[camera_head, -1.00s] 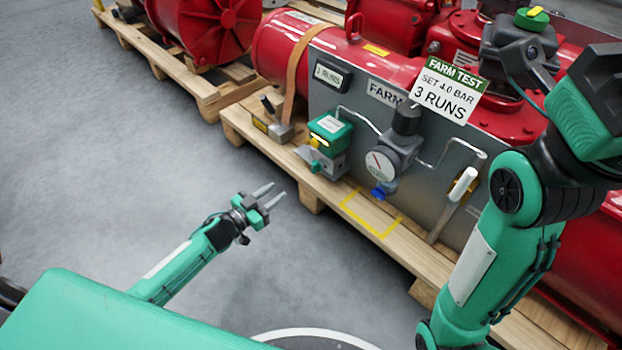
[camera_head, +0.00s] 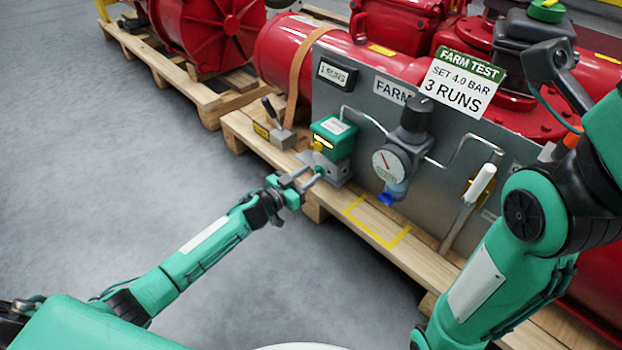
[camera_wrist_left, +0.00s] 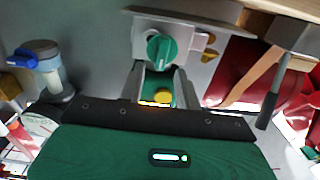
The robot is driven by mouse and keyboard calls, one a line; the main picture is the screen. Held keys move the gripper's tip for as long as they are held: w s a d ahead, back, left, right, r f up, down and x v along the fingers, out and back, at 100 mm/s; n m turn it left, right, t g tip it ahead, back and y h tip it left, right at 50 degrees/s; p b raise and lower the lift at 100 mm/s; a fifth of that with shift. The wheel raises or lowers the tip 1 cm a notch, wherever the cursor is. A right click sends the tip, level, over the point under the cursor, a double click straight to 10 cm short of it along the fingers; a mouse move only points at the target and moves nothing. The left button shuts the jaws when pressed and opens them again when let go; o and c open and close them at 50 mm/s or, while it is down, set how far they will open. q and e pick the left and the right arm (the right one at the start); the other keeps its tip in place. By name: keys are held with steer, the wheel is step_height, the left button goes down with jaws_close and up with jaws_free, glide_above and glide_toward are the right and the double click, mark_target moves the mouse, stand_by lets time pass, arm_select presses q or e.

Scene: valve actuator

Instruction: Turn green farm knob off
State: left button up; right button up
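The green knob (camera_wrist_left: 162,48) is round with a raised bar, on a grey bracket in the left wrist view. In the head view it is mostly hidden by my left gripper, below the green box (camera_head: 334,137) on the grey FARM panel. My left gripper (camera_head: 312,175) is at the knob, its two grey fingers apart. In the left wrist view the fingers (camera_wrist_left: 160,70) point at the knob, their tips near its lower edge, one on each side. I cannot tell if they touch it. My right arm comes in at the right; its gripper is not clearly seen.
The grey panel (camera_head: 358,88) stands on a wooden pallet (camera_head: 262,152), with red machinery behind. A gauge (camera_head: 388,163) with a blue part and a white-handled lever (camera_head: 480,183) are right of the knob. A black-handled lever (camera_head: 272,112) is to its left. The floor in front is clear.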

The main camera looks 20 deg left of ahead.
arm_select(q)
steer(key=shift+w+d, duration=0.35)
steer(key=shift+w, duration=0.35)
jaws_close()
steer(key=shift+d, duration=0.1)
